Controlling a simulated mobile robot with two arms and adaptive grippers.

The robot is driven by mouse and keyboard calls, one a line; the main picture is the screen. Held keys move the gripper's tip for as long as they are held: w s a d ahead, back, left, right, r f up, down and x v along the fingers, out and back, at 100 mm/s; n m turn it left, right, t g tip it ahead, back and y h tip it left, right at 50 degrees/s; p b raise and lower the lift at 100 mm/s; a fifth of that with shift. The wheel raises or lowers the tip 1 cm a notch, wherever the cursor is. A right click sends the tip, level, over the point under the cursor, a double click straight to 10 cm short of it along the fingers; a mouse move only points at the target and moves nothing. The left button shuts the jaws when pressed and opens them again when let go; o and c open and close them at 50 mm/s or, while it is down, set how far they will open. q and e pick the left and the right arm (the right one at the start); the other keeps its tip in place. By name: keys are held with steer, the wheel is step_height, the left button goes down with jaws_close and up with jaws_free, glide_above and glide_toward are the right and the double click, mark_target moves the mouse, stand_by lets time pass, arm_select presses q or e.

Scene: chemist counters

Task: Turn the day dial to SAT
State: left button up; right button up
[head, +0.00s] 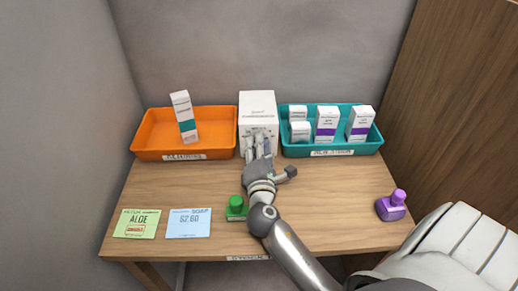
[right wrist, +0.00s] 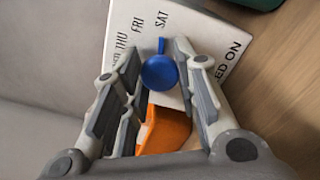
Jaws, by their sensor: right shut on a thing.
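The white dial box (head: 258,105) stands at the back of the counter between two trays. Its face (right wrist: 215,50) in the right wrist view shows THU, FRI, SAT and part of a line ending in ON. The blue day dial (right wrist: 158,73) sits on this face, and its pointer is toward SAT. My right gripper (head: 258,145) reaches the front of the box, with its fingers (right wrist: 163,80) on both sides of the dial, shut on it. The gripper hides the dial in the head view. My left gripper is not in view.
An orange tray (head: 148,143) with one box stands left, a teal tray (head: 372,142) with several boxes right. A green stamp-like object (head: 236,208) is beside my right arm, a purple one (head: 391,207) at right. Green (head: 137,223) and blue (head: 189,223) cards lie front left.

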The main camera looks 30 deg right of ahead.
mark_target(261, 124)
steer(key=shift+f, duration=0.1)
stand_by(0.4)
steer(key=o, duration=1)
steer(key=shift+o, duration=0.2)
steer(key=shift+o, duration=0.6)
steer(key=r, duration=0.8)
steer(key=shift+d, duration=0.4)
steer(key=shift+a+r, duration=0.4)
steer(key=shift+r, duration=0.2)
steer(key=shift+a+r, duration=0.4)
steer(key=shift+r, duration=0.2)
steer(key=shift+c, duration=0.6)
steer(key=shift+w+d+f, duration=0.1)
steer(key=shift+d+f, duration=0.05)
steer(key=shift+d, duration=0.2)
